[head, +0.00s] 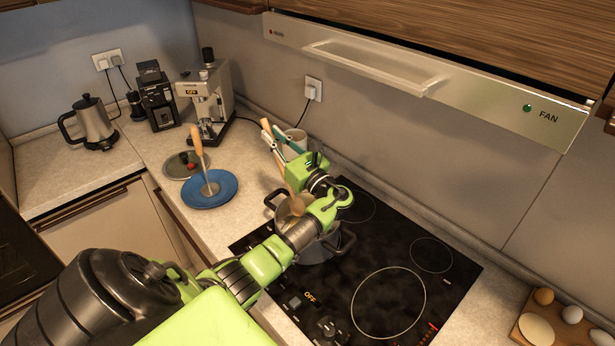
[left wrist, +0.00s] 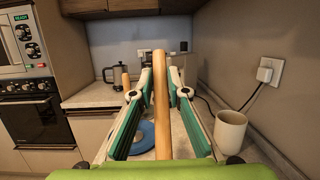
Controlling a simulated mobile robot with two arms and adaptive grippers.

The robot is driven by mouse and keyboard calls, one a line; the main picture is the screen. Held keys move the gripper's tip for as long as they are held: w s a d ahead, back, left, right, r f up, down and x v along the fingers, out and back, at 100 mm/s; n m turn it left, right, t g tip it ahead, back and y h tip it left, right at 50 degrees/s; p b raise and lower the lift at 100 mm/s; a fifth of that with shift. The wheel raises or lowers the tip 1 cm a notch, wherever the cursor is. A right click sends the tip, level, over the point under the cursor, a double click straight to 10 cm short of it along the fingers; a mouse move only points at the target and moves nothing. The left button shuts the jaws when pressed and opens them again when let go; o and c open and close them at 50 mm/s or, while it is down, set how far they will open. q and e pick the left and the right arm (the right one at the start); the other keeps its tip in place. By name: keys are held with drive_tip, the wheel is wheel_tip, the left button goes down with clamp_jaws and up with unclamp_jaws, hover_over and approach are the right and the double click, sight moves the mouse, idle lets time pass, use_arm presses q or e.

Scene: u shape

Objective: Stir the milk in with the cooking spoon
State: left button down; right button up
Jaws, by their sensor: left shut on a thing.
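My left gripper (head: 275,146) is shut on the wooden handle of the cooking spoon (head: 296,204). In the left wrist view the gripper (left wrist: 160,100) has the handle (left wrist: 161,118) upright between its green-lined fingers. The spoon's lower end is at the opening of a dark-handled metal pot (head: 318,250) on the hob. My left arm covers much of the pot, so its contents and any milk cannot be made out. My right gripper is not in view.
A blue plate (head: 222,196) holds another wooden-handled utensil (head: 198,148), beside a glass lid (head: 177,167). A white mug (head: 298,136) stands behind the gripper. The black hob (head: 390,265) is clear right of the pot. A board with eggs (head: 537,328) lies at lower right.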

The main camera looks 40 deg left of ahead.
sight(268, 125)
use_arm(q)
drive_tip(key=shift+w+a+r, duration=0.1)
drive_tip(key=shift+a+r, duration=0.35)
drive_tip(key=shift+r, duration=0.3)
drive_tip(key=shift+s+a+r, duration=0.1)
drive_tip(key=shift+a+r, duration=0.3)
drive_tip(key=shift+r, duration=0.3)
drive_tip(key=shift+w+a+r, duration=0.1)
drive_tip(key=shift+a+r, duration=0.35)
drive_tip(key=shift+r, duration=0.3)
